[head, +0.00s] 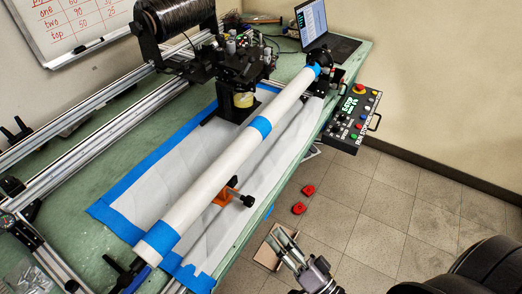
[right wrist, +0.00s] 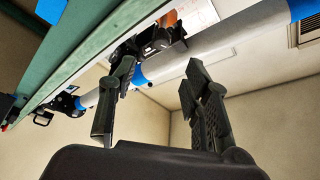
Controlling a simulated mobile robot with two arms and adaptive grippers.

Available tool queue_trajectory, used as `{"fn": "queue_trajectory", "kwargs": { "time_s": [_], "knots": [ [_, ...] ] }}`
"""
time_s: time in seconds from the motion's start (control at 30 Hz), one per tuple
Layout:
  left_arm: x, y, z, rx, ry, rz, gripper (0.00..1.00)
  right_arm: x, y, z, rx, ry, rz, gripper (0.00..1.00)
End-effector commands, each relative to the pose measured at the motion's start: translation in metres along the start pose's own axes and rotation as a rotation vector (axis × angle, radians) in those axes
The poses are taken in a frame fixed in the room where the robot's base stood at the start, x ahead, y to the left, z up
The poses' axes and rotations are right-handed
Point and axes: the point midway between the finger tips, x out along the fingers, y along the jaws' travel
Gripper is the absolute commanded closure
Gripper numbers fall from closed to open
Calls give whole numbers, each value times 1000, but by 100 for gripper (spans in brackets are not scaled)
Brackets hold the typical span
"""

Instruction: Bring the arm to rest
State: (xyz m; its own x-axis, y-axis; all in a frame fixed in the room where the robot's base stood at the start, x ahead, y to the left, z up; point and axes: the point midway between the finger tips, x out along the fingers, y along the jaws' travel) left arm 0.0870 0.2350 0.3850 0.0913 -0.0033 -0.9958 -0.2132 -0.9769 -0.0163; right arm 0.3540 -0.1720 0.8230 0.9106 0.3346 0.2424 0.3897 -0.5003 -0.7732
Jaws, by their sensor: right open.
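My right gripper (head: 286,243) is at the bottom middle of the head view, in front of the green bench's near edge and over the tiled floor. In the right wrist view its two fingers (right wrist: 160,105) stand apart with nothing between them. The gripper is clear of the long white tube (head: 215,180) with blue bands, which lies along the bench. The tube also crosses behind the fingers in the right wrist view (right wrist: 205,50). My left gripper is in neither view.
The green bench (head: 350,55) carries a carriage (head: 240,65), a black spool (head: 175,15) and a laptop (head: 325,25). A control box (head: 353,115) hangs at its right edge. Two red pieces (head: 299,208) and a small brown box (head: 266,255) are below the bench. Tiled floor (head: 400,210) at right is open.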

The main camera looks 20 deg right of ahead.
Motion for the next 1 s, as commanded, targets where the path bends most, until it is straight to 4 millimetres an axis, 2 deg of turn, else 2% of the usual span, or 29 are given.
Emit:
{"fn": "queue_trajectory", "kwargs": {
  "time_s": [0.17,0.27,0.37,0.47,0.5,0.57,0.6,0.67,0.7,0.83,0.9,1.0],
  "knots": [
    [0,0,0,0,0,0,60,0,3,2,-7,-6,8,56],
    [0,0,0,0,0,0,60,-4,24,14,-57,-45,60,56],
    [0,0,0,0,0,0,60,-16,68,39,-162,-139,172,56],
    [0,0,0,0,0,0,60,-44,128,73,-297,-286,325,56],
    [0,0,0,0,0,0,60,-59,152,86,-347,-354,390,56],
    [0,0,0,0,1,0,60,-84,184,107,-416,-462,480,56],
    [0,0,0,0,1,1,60,-104,204,120,-457,-538,538,56],
    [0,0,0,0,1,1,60,-137,230,139,-510,-659,621,56],
    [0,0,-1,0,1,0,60,-161,244,152,-539,-745,672,56],
    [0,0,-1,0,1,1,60,-243,273,192,-599,-1035,807,56],
    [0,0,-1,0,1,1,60,-283,278,210,-611,-1181,853,56],
    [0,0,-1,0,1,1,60,-328,275,228,-611,-1350,890,56]
  ]
}}
